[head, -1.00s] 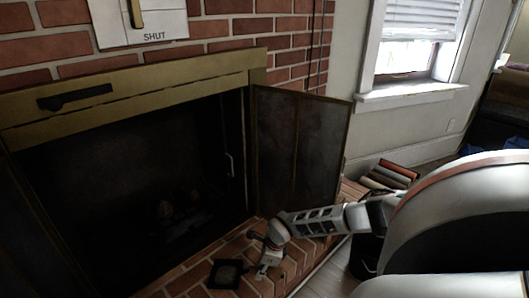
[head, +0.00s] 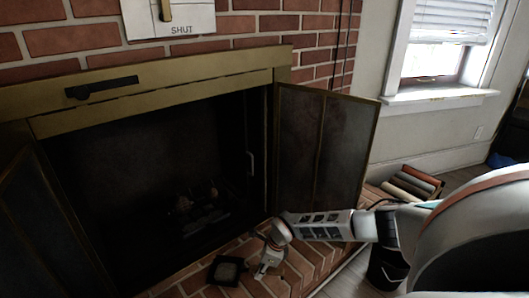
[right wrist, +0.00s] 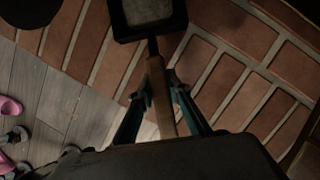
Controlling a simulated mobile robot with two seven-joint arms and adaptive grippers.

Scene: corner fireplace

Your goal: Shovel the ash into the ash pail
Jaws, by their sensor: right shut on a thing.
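My right gripper (head: 268,262) is shut on the wooden handle (right wrist: 160,95) of a small black shovel (head: 228,270) over the brick hearth. In the right wrist view the shovel's square pan (right wrist: 150,14) points away from the gripper, its top cut off. A grey surface shows inside the pan's dark rim; I cannot tell whether it is ash or bare metal. A dark round thing (right wrist: 30,10) shows at that view's top left corner; I cannot tell whether it is the ash pail. Ash in the firebox cannot be made out in the dark. My left gripper is out of view.
The dark firebox (head: 130,190) stands open, with dim logs (head: 200,205) inside. Its right door (head: 325,145) is swung out. Split logs (head: 415,185) lie at the hearth's right end. Pink and grey things (right wrist: 10,107) lie on the plank floor (right wrist: 50,90).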

